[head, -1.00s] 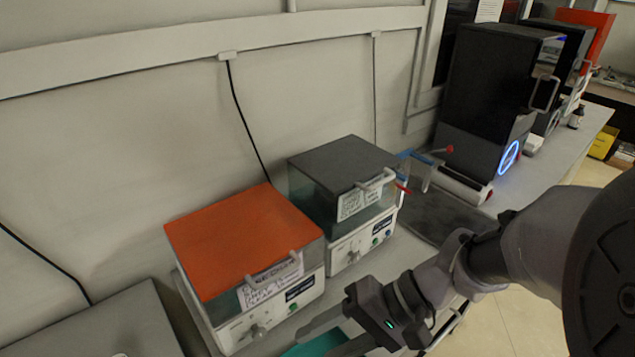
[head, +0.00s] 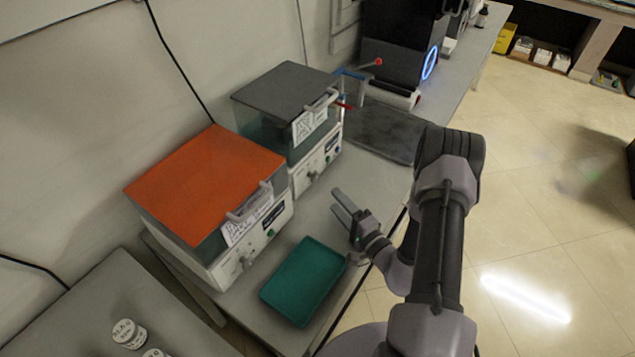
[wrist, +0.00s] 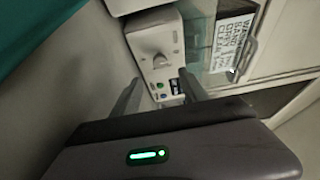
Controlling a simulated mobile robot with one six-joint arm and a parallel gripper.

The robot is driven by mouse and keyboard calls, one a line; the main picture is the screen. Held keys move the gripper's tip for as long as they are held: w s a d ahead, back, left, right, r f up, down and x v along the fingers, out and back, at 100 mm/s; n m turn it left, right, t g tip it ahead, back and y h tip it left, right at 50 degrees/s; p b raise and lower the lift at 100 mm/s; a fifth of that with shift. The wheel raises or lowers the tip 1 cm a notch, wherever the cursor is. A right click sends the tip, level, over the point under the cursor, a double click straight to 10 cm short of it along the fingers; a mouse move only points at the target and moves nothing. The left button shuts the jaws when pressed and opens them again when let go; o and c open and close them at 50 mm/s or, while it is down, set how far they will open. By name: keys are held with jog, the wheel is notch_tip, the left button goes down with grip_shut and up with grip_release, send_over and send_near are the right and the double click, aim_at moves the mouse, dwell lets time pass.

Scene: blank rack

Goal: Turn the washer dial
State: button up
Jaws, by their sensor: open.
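The grey-lidded washer (head: 287,105) stands on the bench with a white front panel. Its dial (head: 313,175) is a small pale knob low on that panel. In the wrist view the dial (wrist: 160,61) lies ahead, with a green button (wrist: 160,86) near it. The orange-lidded washer (head: 205,190) stands nearer, with its own dial (head: 246,262). My gripper (head: 341,201) is open and empty, in front of the grey-lidded washer. Its fingers, also in the wrist view (wrist: 160,87), point at the panel and are apart from the dial.
A teal tray (head: 303,282) lies on the bench (head: 345,175) in front of the orange-lidded washer, close to my gripper. A dark mat (head: 385,128) and a black machine (head: 400,45) are farther back. White jars (head: 129,333) stand at the lower left.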

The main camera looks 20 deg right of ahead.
aim_at(316, 179)
jog(key=w, duration=0.3)
jog(key=w+a+b, duration=0.1)
jog(key=w, duration=0.2)
jog(key=w+a, duration=0.1)
jog(key=w, duration=0.3)
grip_shut()
